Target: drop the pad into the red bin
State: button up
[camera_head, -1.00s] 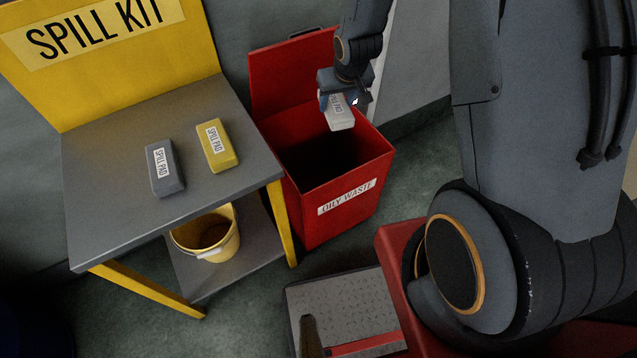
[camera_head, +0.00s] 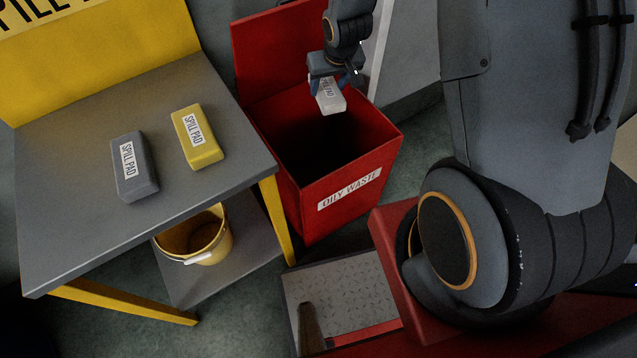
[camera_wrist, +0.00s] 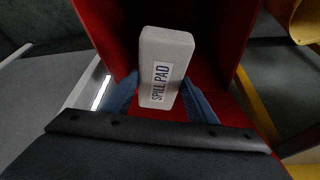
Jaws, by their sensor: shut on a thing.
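My gripper (camera_head: 335,78) is shut on a white-grey spill pad (camera_head: 331,98), which hangs below the fingers. In the wrist view the pad (camera_wrist: 165,62) sits between the blue fingers (camera_wrist: 163,97), its label facing the camera. The red bin (camera_head: 345,165), labelled "OILY WASTE", stands open with its lid (camera_head: 275,50) raised at the back. The pad is over the bin's opening, toward the back right in the head view. The bin's floor is dark and cannot be made out.
A grey-topped table (camera_head: 75,190) stands left of the bin. On it lie a grey pad (camera_head: 134,168) and a yellow pad (camera_head: 198,137). A yellow bucket (camera_head: 200,238) sits on its lower shelf. A metal tread plate (camera_head: 345,300) lies in front of the bin.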

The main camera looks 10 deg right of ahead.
notch_tip(320, 180, down, 7)
jog(key=b, duration=0.7)
jog(key=shift+w, duration=0.15)
jog(key=o, duration=1.2)
jog(key=shift+r, duration=0.1)
jog(key=p+v, duration=0.2)
jog(key=v, duration=0.5)
jog(key=shift+r, duration=0.3)
